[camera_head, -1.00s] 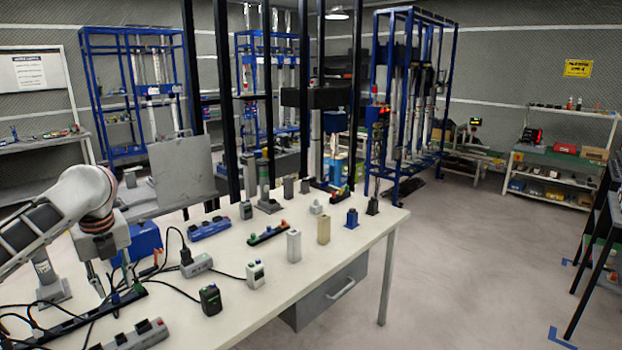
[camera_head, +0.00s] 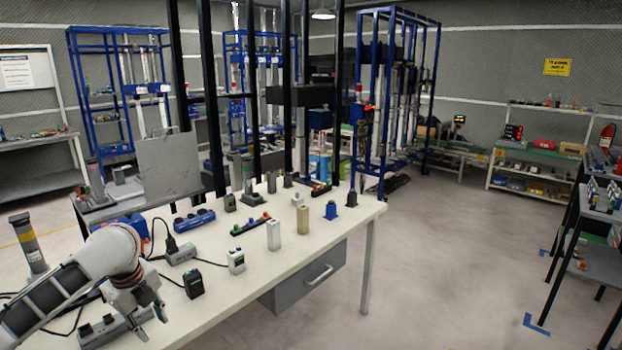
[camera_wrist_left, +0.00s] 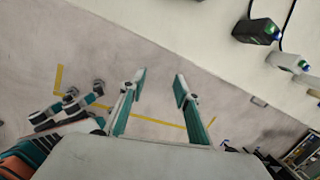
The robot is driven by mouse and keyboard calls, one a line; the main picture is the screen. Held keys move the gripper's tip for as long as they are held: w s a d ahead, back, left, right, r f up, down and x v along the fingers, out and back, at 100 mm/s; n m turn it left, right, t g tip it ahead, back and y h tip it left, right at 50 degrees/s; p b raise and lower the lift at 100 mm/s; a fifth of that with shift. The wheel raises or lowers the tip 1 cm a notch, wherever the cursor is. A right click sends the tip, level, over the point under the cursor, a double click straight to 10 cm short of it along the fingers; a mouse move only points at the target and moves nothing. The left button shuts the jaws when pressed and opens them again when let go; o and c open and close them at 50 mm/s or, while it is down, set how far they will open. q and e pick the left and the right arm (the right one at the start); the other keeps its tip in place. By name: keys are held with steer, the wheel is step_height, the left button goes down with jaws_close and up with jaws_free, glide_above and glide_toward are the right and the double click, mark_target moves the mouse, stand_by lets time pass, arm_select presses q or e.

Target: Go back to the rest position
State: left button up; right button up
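My left gripper (camera_head: 154,312) is at the lower left of the head view, by the near edge of the white table (camera_head: 345,222). In the left wrist view its two fingers (camera_wrist_left: 160,86) are spread apart with nothing between them. Bare floor and the table's edge show beyond the fingertips. A black boxy device (camera_head: 194,284) stands on the table to the right of the gripper, and a dark device with a lit top shows at the upper right of the left wrist view (camera_wrist_left: 257,31). My right gripper cannot be made out in either view.
A grey power strip (camera_head: 100,330) lies close by my left gripper. Cables, a white device (camera_head: 236,261) and several small blocks stand on the table. A grey drawer (camera_head: 300,289) hangs under it. The floor (camera_head: 440,260) to the right is clear.

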arm_select(q)
steer(key=s+d+f+n+t+h, duration=0.2)
steer(key=s+d+f+n, duration=0.25)
steer(key=d+f, duration=0.5)
steer(key=s+d+f+n+t+h, duration=0.15)
steer(key=s+d+f+n, duration=0.3)
steer(key=d+f, duration=0.55)
steer(key=s+f+n+t, duration=0.2)
steer(key=s+n, duration=0.3)
steer(key=s, duration=0.3)
steer(key=s+f+n+t, duration=0.2)
steer(key=s+f+n, duration=0.1)
steer(key=s, duration=0.5)
steer(key=shift+s+a+f+n+y, duration=0.2)
steer(key=shift+s+f+n+y, duration=0.2)
steer(key=shift+n, duration=0.5)
